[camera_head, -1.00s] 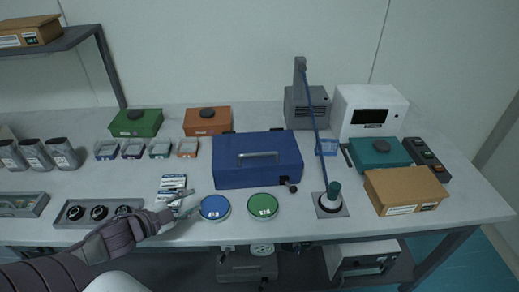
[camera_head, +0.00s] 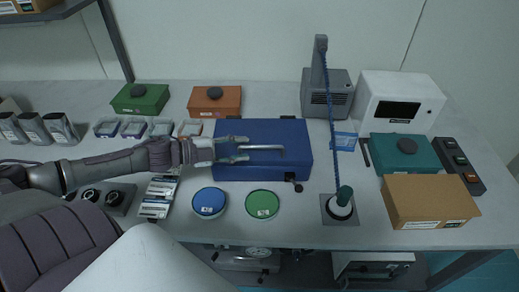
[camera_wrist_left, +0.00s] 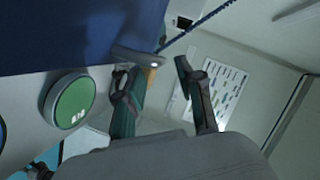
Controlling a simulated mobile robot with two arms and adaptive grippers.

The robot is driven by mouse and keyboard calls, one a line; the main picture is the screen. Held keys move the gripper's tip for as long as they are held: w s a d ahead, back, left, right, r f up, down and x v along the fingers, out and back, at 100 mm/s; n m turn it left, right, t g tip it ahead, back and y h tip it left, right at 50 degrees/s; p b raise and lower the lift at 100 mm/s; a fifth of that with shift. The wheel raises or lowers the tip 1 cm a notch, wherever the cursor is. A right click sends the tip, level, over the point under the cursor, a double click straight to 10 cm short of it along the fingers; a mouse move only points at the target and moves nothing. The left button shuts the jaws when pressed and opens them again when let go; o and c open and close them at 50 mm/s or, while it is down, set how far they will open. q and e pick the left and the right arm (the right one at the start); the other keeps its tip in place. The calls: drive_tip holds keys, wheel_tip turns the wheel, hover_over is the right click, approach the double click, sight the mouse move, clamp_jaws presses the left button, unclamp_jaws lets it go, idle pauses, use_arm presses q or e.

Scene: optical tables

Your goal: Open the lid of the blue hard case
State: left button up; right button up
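The blue hard case (camera_head: 290,170) stands on the table with its lid shut. In the left wrist view the fingers of this gripper (camera_wrist_left: 160,80) are apart, with the blue case (camera_wrist_left: 70,35) at upper left and the handle's end (camera_wrist_left: 138,57) close by one finger. Contact cannot be told. My right gripper is not in view.
A blue disc (camera_head: 209,202) and a green disc (camera_head: 262,204) lie in front of the case. A lamp-like stand with a blue cable (camera_head: 333,110) is to its right. Orange (camera_head: 214,101) and green (camera_head: 139,98) boxes stand behind left. A cardboard box (camera_head: 430,200) is at right.

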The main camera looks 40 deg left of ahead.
sight(255, 147)
use_arm(q)
drive_tip(key=x, duration=0.3)
drive_tip(key=shift+d+r, duration=0.1)
drive_tip(key=shift+w+d, duration=0.2)
drive_tip(key=shift+w, duration=0.15)
drive_tip(key=shift+x, duration=0.95)
drive_tip(key=shift+s, duration=0.1)
clamp_jaws()
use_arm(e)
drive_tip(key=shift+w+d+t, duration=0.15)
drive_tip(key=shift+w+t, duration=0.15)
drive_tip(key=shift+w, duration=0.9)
